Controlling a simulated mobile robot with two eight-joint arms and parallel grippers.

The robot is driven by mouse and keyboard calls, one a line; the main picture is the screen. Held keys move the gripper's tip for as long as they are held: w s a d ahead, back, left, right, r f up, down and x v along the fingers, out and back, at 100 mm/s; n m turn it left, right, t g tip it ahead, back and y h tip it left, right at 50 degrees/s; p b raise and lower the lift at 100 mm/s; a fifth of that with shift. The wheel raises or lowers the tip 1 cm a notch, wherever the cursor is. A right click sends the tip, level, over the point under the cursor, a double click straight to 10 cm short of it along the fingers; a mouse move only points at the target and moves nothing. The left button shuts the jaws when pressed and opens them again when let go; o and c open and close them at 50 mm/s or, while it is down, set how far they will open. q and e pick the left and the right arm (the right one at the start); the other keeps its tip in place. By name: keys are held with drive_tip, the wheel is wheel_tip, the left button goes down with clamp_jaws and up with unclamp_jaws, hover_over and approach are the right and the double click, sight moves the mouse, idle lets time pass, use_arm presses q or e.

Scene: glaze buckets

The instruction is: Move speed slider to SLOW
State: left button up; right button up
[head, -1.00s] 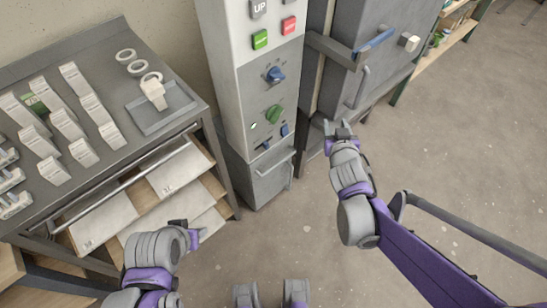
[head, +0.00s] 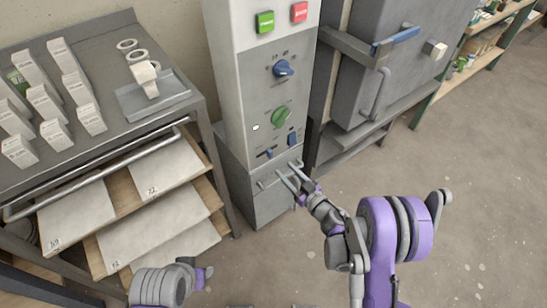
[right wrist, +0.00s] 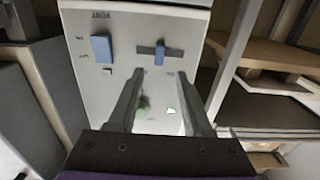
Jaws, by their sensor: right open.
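The control panel (head: 246,119) stands in the middle of the head view. The speed slider (head: 264,153) is a small blue tab in a short dark slot low on its front. In the right wrist view the slider (right wrist: 160,56) stands near the middle of its slot; its end labels are too small to read. My right gripper (head: 289,174) is open and empty, just below and in front of the panel's lower edge. In the right wrist view the slider shows just beyond the gap between the fingertips (right wrist: 157,75), apart from them. My left gripper (head: 207,277) is low at left, its jaws unclear.
A blue vent switch (head: 292,139) sits beside the slider. A green knob (head: 280,117) and a blue knob (head: 283,68) are above. A bar handle (head: 270,179) juts out below the panel. Open drawers (head: 155,232) stand left and a grey kiln (head: 360,92) right.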

sight(272, 155)
drive_tip(key=x, duration=0.8)
drive_tip(key=shift+w, duration=0.15)
clamp_jaws()
drive_tip(key=shift+a, duration=0.1)
idle(1.0)
